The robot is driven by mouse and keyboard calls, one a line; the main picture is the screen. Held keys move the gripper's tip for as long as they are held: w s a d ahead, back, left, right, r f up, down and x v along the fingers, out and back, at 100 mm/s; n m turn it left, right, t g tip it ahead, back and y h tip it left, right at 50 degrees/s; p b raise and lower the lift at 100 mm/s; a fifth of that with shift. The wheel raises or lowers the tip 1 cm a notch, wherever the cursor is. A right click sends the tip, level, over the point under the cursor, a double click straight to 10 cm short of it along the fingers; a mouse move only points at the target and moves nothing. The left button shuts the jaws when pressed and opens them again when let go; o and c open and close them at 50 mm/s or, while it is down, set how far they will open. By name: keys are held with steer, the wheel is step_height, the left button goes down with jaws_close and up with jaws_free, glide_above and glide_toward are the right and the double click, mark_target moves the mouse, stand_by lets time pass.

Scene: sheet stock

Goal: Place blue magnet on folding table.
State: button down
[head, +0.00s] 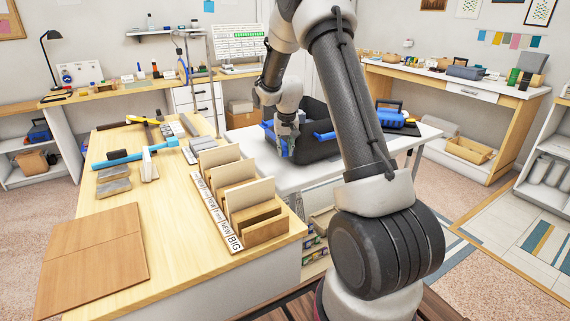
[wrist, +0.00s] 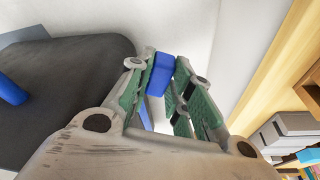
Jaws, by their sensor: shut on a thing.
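The blue magnet (wrist: 160,74) is a small blue block between the green-padded fingertips of my gripper (wrist: 163,80) in the wrist view. My gripper is shut on it. In the head view my gripper (head: 284,148) points down over the near left part of the white folding table (head: 352,163), beside the black bin. The bare white tabletop also shows beyond the fingertips in the wrist view (wrist: 195,28). I cannot tell whether the magnet touches the tabletop.
A black bin (head: 345,147) with blue handles stands on the folding table close to my gripper. A wooden workbench (head: 170,215) with a sorter of upright boards (head: 245,190) is nearer on the left. Bare white tabletop lies around the bin's near side.

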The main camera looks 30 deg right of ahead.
mark_target(284, 170)
steer(key=shift+a+f, duration=0.1)
steer(key=shift+f, duration=3.3)
steer(key=c, duration=1.3)
jaws_free()
steer(key=shift+f, duration=0.15)
steer(key=v, duration=1.2)
steer(key=s+a+r+n, duration=0.1)
steer(key=s+a+r, duration=0.1)
steer(key=s+r, duration=0.5)
steer(key=s+a+r+n, duration=0.1)
steer(key=s+a+r, duration=0.2)
steer(key=s+r, duration=0.5)
steer(key=s+a+r+n, duration=0.1)
steer(key=s+a, duration=0.1)
steer(key=s, duration=0.8)
steer(key=s+a+r+n+t+y, duration=0.1)
steer(key=s, duration=1)
steer(key=shift+s+a, duration=0.3)
steer(key=shift+a, duration=0.1)
